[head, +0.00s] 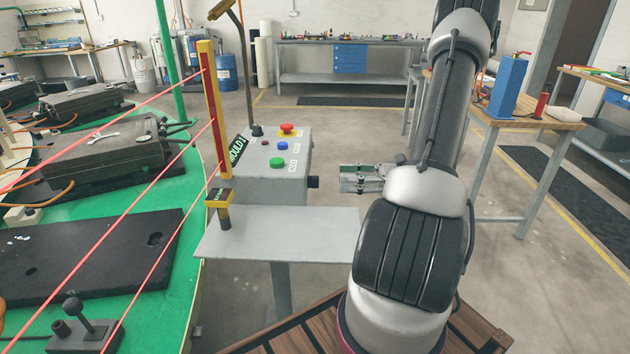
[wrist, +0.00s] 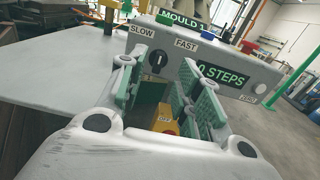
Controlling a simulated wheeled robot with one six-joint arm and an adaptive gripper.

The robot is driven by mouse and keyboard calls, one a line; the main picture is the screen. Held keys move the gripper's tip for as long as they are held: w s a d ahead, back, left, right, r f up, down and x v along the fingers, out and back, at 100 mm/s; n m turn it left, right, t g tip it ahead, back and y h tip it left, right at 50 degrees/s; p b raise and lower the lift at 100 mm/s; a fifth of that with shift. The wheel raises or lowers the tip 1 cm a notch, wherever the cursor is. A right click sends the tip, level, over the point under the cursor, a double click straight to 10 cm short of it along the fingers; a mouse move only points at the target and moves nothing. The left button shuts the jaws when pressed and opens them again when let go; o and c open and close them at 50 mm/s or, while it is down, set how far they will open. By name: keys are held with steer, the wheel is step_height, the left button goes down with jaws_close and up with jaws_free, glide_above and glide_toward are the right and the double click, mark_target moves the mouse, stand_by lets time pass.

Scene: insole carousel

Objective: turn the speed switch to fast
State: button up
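The speed switch is a round black knob (wrist: 156,63) on the grey control box's side panel, between the SLOW label (wrist: 143,31) and the FAST label (wrist: 186,45). A pale mark shows on it, but its exact direction is too small to tell. In the head view the black knob (head: 313,182) sticks out of the box's right side. My gripper (head: 350,179) is a short way right of it, pointing at it, apart from it. In the wrist view my gripper (wrist: 164,70) has its green-padded fingers spread with nothing between them, the knob showing beyond.
The control box (head: 255,182) carries red, blue and green buttons on top, above a grey shelf (head: 290,235). A yellow part marked OFF (wrist: 167,120) shows low between the fingers. Red beams cross the green carousel (head: 180,220) at left. A workbench (head: 545,115) stands right.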

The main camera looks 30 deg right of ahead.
mark_target(313, 182)
steer(key=x, duration=0.7)
steer(key=shift+w+a, duration=0.2)
steer(key=shift+a, duration=0.05)
steer(key=c, duration=0.7)
